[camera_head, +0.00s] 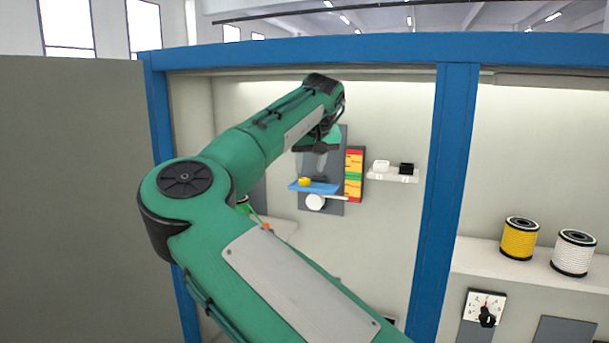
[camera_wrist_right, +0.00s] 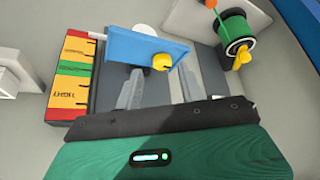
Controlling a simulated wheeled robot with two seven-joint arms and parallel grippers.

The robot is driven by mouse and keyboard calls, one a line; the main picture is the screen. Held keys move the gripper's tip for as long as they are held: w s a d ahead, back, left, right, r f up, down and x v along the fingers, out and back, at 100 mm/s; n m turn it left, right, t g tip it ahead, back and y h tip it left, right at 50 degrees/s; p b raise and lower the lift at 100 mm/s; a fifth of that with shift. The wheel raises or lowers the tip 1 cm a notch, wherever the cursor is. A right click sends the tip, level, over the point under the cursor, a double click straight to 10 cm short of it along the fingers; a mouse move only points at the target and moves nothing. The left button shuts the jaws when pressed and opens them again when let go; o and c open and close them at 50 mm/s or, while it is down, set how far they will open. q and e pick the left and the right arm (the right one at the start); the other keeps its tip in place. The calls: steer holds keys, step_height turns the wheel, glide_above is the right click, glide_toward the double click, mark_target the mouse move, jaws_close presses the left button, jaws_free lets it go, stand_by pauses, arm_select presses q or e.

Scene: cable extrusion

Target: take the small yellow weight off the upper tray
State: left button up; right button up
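The small yellow weight (camera_head: 304,182) sits on the blue tray (camera_head: 325,189) on the back wall. In the right wrist view, the yellow weight (camera_wrist_right: 161,62) shows near the edge of the blue tray (camera_wrist_right: 130,47). My right gripper (camera_wrist_right: 161,77) is open and empty, its two grey fingers apart. In that view, the weight lies between the lines of the fingers, just past their tips. In the head view, my right gripper (camera_head: 318,160) is just above the tray, with its fingers hard to make out. My left gripper is not in view.
A red, yellow and green scale (camera_head: 354,175) stands right of the tray. A white shelf (camera_head: 393,177) holds a white and a black piece. A white disc (camera_head: 315,203) is below the tray. A green spool (camera_wrist_right: 235,30) shows in the wrist view. A blue post (camera_head: 445,190) stands right.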

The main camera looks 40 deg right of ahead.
mark_target(305, 179)
steer(key=shift+w+d+r+p, duration=0.15)
steer(key=shift+w+d+p, duration=0.25)
steer(key=shift+w, duration=0.35)
steer(key=p+x, duration=0.2)
steer(key=x, duration=0.2)
steer(key=shift+w+d+f, duration=0.15)
steer(key=shift+w+f, duration=0.1)
steer(key=shift+w, duration=0.1)
steer(key=shift+w+f, duration=0.1)
steer(key=shift+f, duration=0.25)
steer(key=shift+c, duration=0.5)
steer(key=c, duration=0.6)
